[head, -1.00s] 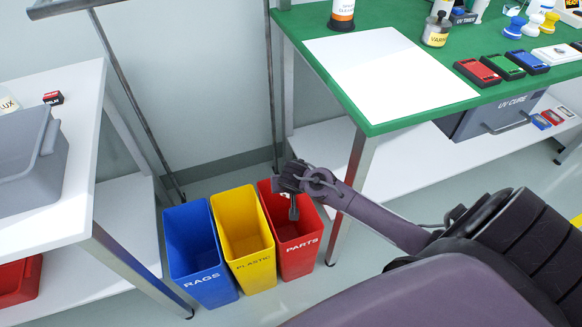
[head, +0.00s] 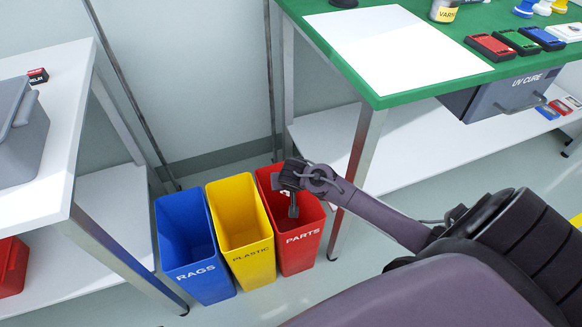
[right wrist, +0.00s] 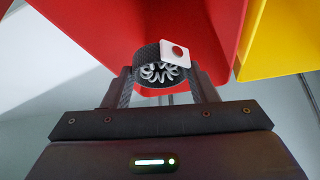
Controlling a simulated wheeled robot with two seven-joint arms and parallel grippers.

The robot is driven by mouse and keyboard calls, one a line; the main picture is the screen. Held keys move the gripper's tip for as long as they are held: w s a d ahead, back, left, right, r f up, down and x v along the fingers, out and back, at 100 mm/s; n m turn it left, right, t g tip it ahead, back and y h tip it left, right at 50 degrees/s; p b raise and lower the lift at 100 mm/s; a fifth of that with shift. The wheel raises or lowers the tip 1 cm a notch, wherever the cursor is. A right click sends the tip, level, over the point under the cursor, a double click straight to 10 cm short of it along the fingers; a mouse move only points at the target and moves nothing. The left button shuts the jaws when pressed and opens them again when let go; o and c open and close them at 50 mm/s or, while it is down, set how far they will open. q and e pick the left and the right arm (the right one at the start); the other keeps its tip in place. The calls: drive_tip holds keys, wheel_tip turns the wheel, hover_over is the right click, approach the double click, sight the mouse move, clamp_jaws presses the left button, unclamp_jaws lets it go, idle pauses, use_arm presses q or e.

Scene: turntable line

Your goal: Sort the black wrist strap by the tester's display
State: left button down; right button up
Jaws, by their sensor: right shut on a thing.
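My right gripper (head: 292,208) is at the red PARTS bin (head: 300,255), with its fingers pointing down at the bin's opening. In the right wrist view it is shut on the black wrist strap (right wrist: 147,76), a dark textured loop with a white square tag bearing a red dot. A pale coiled piece shows inside the loop. The red bin's wall lies behind the strap in that view. I cannot tell how far the strap is below the rim. The tester's display is not in view. My left gripper is not in view.
The yellow PLASTIC bin (head: 250,262) and blue RAGS bin (head: 205,280) stand left of the red one. A green-topped bench (head: 400,92) is at the right, its leg close to the red bin. A white table (head: 62,130) with a grey crate (head: 22,150) is at the left.

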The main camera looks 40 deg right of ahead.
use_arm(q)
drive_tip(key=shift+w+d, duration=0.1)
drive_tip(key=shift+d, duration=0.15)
use_arm(e)
drive_tip(key=shift+f, duration=0.15)
drive_tip(key=o, duration=1.1)
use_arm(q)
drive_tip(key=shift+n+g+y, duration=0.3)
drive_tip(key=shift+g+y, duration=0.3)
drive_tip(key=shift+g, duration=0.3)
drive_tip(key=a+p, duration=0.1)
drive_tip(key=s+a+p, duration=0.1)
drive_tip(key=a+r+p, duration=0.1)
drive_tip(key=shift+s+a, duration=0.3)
use_arm(e)
drive_tip(key=v, duration=0.7)
drive_tip(key=shift+s+a+r, duration=0.1)
drive_tip(key=shift+s+r, duration=0.05)
drive_tip(key=shift+r, duration=0.25)
